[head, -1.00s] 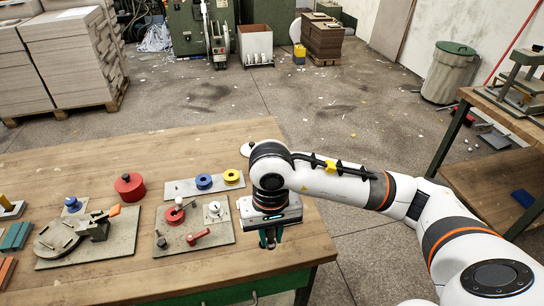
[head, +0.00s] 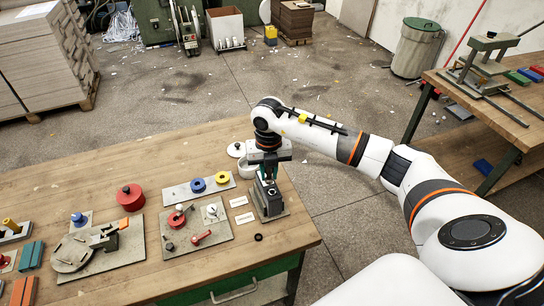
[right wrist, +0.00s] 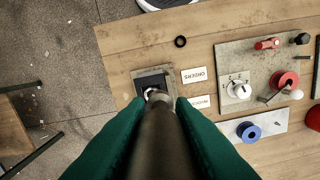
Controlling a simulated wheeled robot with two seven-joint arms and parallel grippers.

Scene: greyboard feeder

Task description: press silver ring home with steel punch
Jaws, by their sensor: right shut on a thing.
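My right gripper (head: 268,178) points down over a dark block on a grey base plate (head: 270,208) near the table's right edge. In the right wrist view its green fingers are shut on the dark, round steel punch (right wrist: 165,130). The punch points at the dark block (right wrist: 143,83). A bright silver piece, apparently the silver ring (right wrist: 152,93), shows at the punch's far end over the block. I cannot tell whether the punch touches it or how deep it sits. My left gripper is not in view.
Two white labels (head: 241,210) lie left of the block, and a small black ring (head: 259,237) lies in front. A plate with red parts (head: 195,226) and one with blue and yellow rolls (head: 210,185) are farther left.

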